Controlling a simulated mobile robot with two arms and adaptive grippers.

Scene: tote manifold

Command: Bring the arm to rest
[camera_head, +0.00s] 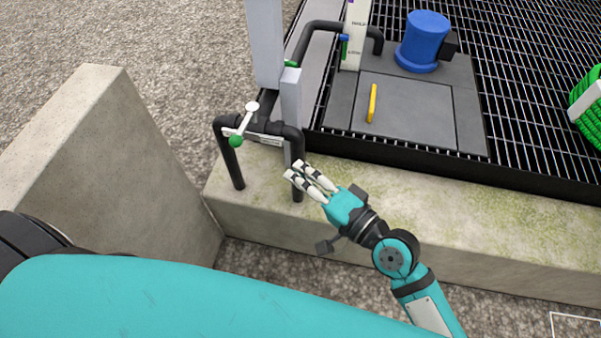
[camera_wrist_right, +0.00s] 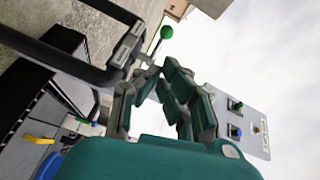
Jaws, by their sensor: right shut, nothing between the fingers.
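My right gripper (camera_head: 298,172) shows in the head view over the concrete ledge, just right of a black pipe frame. Its pale fingers point up and left and are close together, with nothing between them. In the right wrist view the fingers of this gripper (camera_wrist_right: 170,75) are near each other and empty. A valve lever with a green knob (camera_head: 236,141) stands on the pipe frame, left of the fingertips. The green knob (camera_wrist_right: 167,32) also shows beyond the fingers in the wrist view. My left gripper is not in view.
The black pipe frame (camera_head: 239,164) stands close to the right gripper. A concrete block (camera_head: 110,170) is at left. On the grating are a blue motor (camera_head: 424,40), a yellow handle (camera_head: 372,103) and a green-and-white basket (camera_head: 590,105). A grey panel (camera_wrist_right: 240,118) shows in the wrist view.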

